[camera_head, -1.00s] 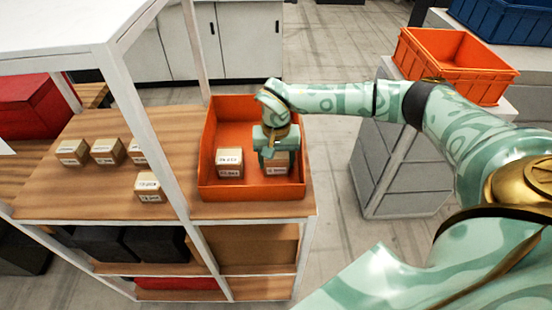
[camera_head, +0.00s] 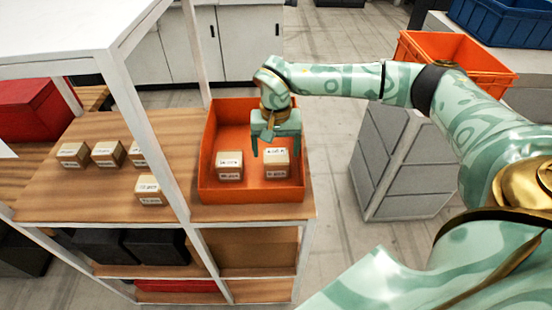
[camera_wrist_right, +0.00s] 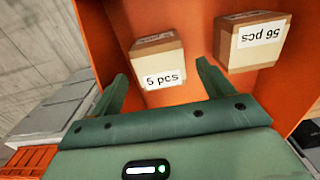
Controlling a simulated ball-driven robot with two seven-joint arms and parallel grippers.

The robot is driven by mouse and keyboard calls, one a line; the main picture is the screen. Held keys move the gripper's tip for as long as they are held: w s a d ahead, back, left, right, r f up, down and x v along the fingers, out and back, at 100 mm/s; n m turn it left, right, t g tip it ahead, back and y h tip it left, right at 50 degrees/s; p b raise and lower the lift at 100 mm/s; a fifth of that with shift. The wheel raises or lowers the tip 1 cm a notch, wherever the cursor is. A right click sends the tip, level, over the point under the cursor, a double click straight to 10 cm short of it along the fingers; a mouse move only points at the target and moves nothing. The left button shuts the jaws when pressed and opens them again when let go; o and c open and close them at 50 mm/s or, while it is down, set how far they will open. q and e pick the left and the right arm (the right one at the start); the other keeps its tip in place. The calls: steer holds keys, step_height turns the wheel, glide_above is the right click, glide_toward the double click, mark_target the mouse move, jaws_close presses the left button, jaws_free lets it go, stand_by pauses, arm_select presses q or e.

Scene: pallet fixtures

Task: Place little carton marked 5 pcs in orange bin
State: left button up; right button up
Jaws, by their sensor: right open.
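The little carton marked 5 pcs (camera_wrist_right: 160,66) sits inside the orange bin (camera_head: 250,194) on the shelf, near the bin's right side. It also shows in the head view (camera_head: 276,165). My right gripper (camera_head: 276,148) is open just above this carton. In the right wrist view the spread fingers of the gripper (camera_wrist_right: 160,88) lie on either side of the carton's near end, and it is free between them. A second carton marked 56 pcs (camera_wrist_right: 258,42) sits beside it in the bin; it also shows in the head view (camera_head: 229,165). My left gripper is not in view.
Several small cartons (camera_head: 107,153) stand on the wooden shelf left of the bin. A white shelf post (camera_head: 150,130) rises between them and the bin. Another orange bin (camera_head: 440,52) and a blue bin (camera_head: 505,20) are at the upper right.

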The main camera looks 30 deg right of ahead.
mark_target(276, 157)
step_height(276, 157, up, 6)
steer(key=shift+r, duration=0.2)
stand_by(0.5)
